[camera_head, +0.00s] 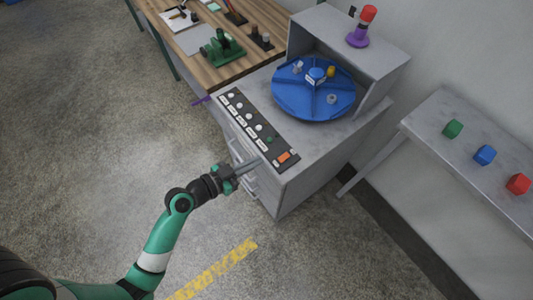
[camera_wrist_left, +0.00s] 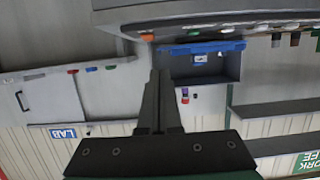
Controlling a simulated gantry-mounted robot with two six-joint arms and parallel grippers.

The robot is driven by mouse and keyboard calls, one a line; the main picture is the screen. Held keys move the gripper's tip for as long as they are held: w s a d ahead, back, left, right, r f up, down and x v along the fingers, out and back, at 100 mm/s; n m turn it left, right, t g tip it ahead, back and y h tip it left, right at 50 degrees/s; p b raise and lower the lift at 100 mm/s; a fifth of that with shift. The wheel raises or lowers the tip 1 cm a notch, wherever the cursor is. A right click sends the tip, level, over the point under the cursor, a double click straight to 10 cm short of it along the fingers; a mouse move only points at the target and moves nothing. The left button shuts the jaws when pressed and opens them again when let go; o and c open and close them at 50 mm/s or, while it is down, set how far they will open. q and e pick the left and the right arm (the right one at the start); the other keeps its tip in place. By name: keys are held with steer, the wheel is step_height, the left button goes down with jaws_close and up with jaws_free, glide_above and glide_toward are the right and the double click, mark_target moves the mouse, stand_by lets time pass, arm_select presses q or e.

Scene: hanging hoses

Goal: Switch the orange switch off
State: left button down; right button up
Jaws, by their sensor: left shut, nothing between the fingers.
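The orange switch (camera_head: 284,157) is at the near right end of a dark control panel (camera_head: 246,121) on the grey cabinet's top. In the left wrist view the orange switch (camera_wrist_left: 147,38) shows small, ahead of the fingertips. Whether it is on or off is too small to tell. My left gripper (camera_head: 257,163) is shut and empty, just left of the switch near the panel's edge, and it looks apart from it. Its fingers (camera_wrist_left: 158,76) lie together in the wrist view. My right gripper is in neither view.
A blue round tray (camera_head: 291,103) sits behind the panel. A grey box-like shelf (camera_head: 375,45) stands behind it, with a red-and-purple item (camera_head: 361,27) on top. A wooden table (camera_head: 265,15) adjoins at the left. A side bench (camera_head: 440,105) holds green, blue and red blocks.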

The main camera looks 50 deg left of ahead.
arm_select(q)
steer(key=v, duration=0.4)
steer(key=shift+s+f, duration=0.3)
steer(key=shift+s, duration=0.15)
